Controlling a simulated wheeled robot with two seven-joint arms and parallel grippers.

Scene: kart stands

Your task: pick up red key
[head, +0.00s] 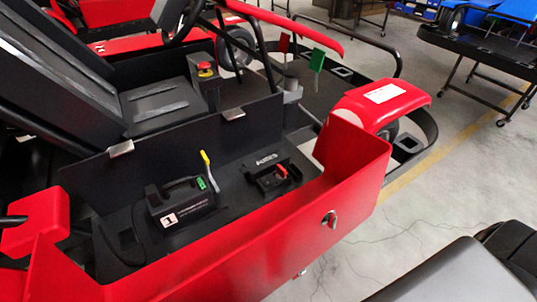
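A small red piece (281,171) sits on a black box with white lettering (267,182) in the kart's black side tray. Neither of my grippers shows in this view, and nothing is touching either piece.
A red button (204,67) is beside the seat. A dark grey shape (455,278) fills the bottom right corner. Grey floor (440,190) is open at right.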

